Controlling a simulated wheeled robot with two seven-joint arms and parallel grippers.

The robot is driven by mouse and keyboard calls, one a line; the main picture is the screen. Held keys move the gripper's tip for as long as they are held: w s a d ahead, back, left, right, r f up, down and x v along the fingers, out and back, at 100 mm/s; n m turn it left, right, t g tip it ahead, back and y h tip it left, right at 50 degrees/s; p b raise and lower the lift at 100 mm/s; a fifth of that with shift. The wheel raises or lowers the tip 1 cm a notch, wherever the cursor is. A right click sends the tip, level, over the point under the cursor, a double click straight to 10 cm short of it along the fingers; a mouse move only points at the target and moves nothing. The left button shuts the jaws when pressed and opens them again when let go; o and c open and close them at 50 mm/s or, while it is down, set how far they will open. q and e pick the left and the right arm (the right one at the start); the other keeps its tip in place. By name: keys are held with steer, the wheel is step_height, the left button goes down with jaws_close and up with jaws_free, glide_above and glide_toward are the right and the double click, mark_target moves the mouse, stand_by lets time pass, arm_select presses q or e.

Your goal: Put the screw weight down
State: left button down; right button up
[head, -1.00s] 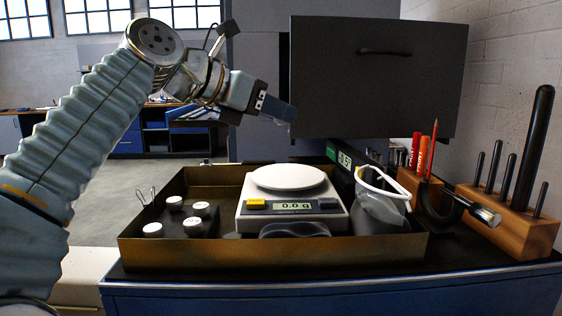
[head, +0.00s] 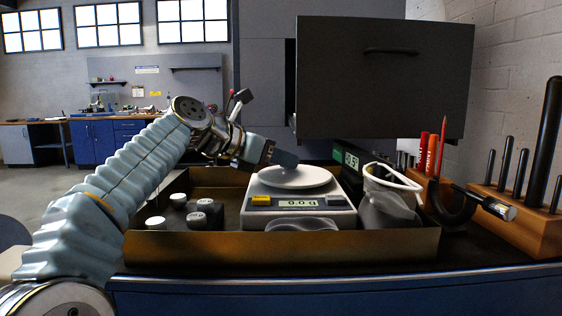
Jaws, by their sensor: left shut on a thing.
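My left gripper (head: 287,159) comes in from the left and hangs over the round white pan (head: 300,177) of the scale (head: 330,210), at its back left. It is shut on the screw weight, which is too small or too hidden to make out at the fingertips. I cannot tell whether the fingertips or the weight touch the pan. The scale's display (head: 299,203) reads about zero. My right gripper is not in view.
The scale stands in a shallow brass-coloured tray (head: 400,245). Several white-topped weights (head: 205,206) stand left of it.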

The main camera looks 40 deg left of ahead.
arm_select(q)
steer(key=shift+f, duration=0.1)
steer(key=c, duration=0.9)
jaws_free()
steer(key=shift+o, duration=0.2)
steer(key=shift+s+r, duration=0.15)
steer(key=shift+r, duration=0.1)
steer(key=p+v, duration=0.1)
steer(key=v, duration=1)
steer(key=shift+s, duration=0.35)
steer(key=shift+r, duration=0.15)
